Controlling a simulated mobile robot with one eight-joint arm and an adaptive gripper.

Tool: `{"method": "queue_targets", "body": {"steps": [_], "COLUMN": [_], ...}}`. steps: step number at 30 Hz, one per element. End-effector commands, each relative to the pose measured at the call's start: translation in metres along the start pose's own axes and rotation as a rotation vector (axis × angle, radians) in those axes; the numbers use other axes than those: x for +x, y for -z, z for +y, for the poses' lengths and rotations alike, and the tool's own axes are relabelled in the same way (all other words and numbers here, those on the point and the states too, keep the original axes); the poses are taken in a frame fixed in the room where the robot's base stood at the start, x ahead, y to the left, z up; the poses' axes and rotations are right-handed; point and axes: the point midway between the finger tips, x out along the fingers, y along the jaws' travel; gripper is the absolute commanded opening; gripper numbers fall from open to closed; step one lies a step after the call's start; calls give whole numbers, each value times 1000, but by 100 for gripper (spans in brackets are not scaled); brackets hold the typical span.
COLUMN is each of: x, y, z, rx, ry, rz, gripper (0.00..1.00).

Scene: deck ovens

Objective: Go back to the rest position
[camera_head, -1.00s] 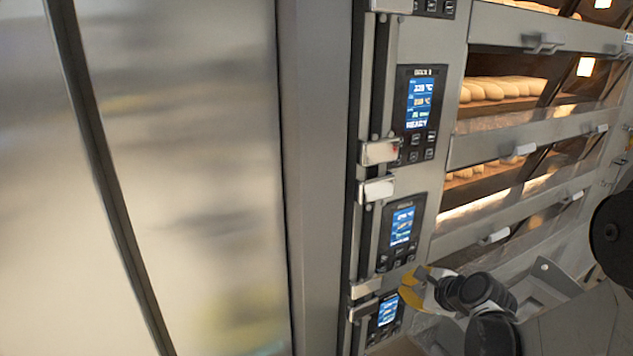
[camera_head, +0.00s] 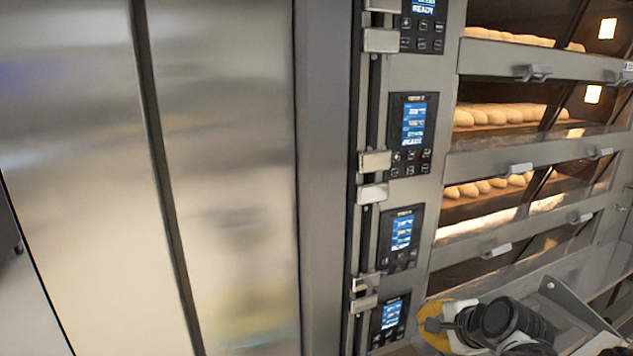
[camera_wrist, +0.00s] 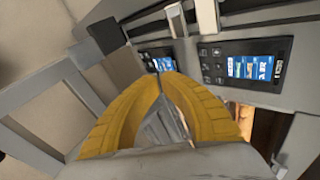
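My gripper shows in the wrist view (camera_wrist: 163,76) with two yellow fingers. Their tips come together, and I see nothing held between them. In the head view its yellow fingers (camera_head: 436,325) are at the bottom right, in front of the lower part of the deck oven (camera_head: 470,155). They appear just right of the lowest control panel (camera_head: 391,318); whether they touch the oven cannot be told. My dark wrist joints hide part of the oven's lower front.
Loaves (camera_head: 500,115) lie on several lit decks behind glass doors with protruding handles (camera_head: 497,250). Another control panel (camera_head: 401,238) shows a lit screen. A tall steel cabinet (camera_head: 225,180) fills the left side, close to the oven.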

Motion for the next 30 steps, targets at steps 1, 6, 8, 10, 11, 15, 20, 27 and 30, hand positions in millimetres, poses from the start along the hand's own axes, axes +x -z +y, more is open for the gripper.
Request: {"method": "queue_targets", "body": {"steps": [1, 6, 8, 10, 11, 15, 20, 27, 30], "x": [-9, -49, -68, -89, -97, -129, -147, -152, -152], "y": [-8, -39, -51, -63, -67, -80, -84, -84, -84], "z": [2, 15, 23, 36, 42, 66, 84, 88, 87], "rx": [-68, -417, -582, -778, -857, -1174, -1383, -1441, -1439], "ry": [-14, -84, -116, -154, -170, -231, -274, -286, -286], "rz": [1, 8, 8, 5, 3, -6, -17, -19, -19], "gripper": [0, 0, 0, 0, 0, 0, 0, 0, 0]}}
